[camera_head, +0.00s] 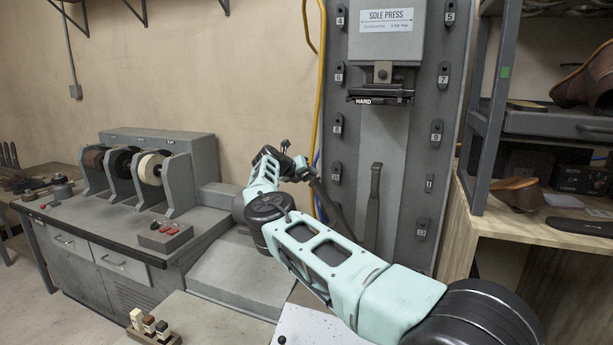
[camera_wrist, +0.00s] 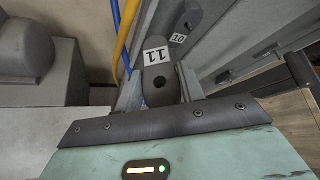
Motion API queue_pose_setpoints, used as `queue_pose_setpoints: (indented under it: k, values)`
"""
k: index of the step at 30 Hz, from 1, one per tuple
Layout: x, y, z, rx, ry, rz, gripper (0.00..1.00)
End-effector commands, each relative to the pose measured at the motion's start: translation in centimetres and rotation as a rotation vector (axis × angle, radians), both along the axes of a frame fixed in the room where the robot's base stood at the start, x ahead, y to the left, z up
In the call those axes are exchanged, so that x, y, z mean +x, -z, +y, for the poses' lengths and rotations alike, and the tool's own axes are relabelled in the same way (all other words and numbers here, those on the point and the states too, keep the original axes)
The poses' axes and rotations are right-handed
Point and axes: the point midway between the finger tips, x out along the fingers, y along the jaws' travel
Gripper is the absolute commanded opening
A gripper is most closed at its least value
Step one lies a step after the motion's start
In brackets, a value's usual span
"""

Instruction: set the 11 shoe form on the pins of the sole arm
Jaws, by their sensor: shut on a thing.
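The 11 shoe form (camera_wrist: 158,62) is a dark grey, rounded piece with a white label and a dark round hole, seen in the wrist view. My gripper (camera_wrist: 160,88) is shut on it, with a finger at either side. No pins can be made out.
The sole press (camera_head: 405,150) carries numbered forms in two columns; the 10 form (camera_wrist: 182,30) is close beyond the held one. A yellow hose (camera_head: 320,100) runs along its left. A bench with brush wheels (camera_head: 150,168) stands left, a wooden shelf with shoes (camera_head: 530,215) right.

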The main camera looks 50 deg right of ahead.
Motion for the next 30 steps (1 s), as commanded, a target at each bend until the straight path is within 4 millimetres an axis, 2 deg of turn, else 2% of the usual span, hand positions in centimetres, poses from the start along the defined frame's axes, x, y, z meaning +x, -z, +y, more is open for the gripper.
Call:
queue_pose_setpoints:
  k: [30]
  values:
    - [-0.39, 0.43, -0.19, -0.002, 0.0, -0.001, 0.0]
